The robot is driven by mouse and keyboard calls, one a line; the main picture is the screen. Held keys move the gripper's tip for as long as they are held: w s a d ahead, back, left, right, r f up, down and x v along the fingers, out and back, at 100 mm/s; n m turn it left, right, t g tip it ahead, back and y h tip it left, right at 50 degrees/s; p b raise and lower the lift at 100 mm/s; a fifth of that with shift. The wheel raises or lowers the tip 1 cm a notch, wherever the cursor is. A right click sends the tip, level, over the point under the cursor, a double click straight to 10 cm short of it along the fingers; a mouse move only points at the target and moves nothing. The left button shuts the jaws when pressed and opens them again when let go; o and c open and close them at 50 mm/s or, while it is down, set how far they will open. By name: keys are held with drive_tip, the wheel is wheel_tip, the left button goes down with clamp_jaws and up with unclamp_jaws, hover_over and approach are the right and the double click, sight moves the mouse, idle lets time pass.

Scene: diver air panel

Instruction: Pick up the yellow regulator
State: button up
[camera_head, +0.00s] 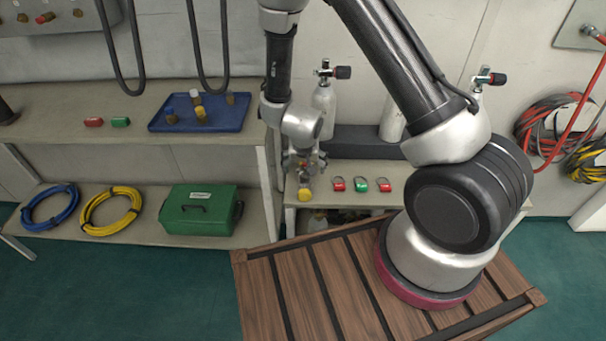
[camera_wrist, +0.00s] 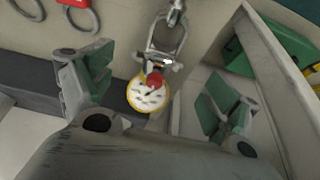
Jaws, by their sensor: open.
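The yellow regulator shows in the wrist view as a round piece (camera_wrist: 137,103) with a white dial, a yellow rim and a red knob, a metal bracket beside it. It lies between the spread fingers of my gripper (camera_wrist: 155,90), with a gap on each side. In the head view its yellow part (camera_head: 305,195) is just below my gripper (camera_head: 304,167), at the left end of the low shelf. My gripper is open and empty, pointing down. The arm and fingers partly hide the regulator's upper part in the head view.
Red and green tags (camera_head: 361,185) lie to the right on the low shelf. A bench post (camera_head: 265,185) rises close on the left. A blue tray (camera_head: 225,120) and a green case (camera_head: 198,210) are further left.

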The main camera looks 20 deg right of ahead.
sight(305, 171)
drive_tip(key=x, duration=0.4)
drive_tip(key=shift+d+f, duration=0.1)
drive_tip(key=shift+f, duration=0.2)
drive_tip(key=c, duration=1.6)
drive_tip(key=shift+r, duration=0.15)
wheel_tip(305, 171, up, 18)
drive_tip(key=shift+f, duration=0.1)
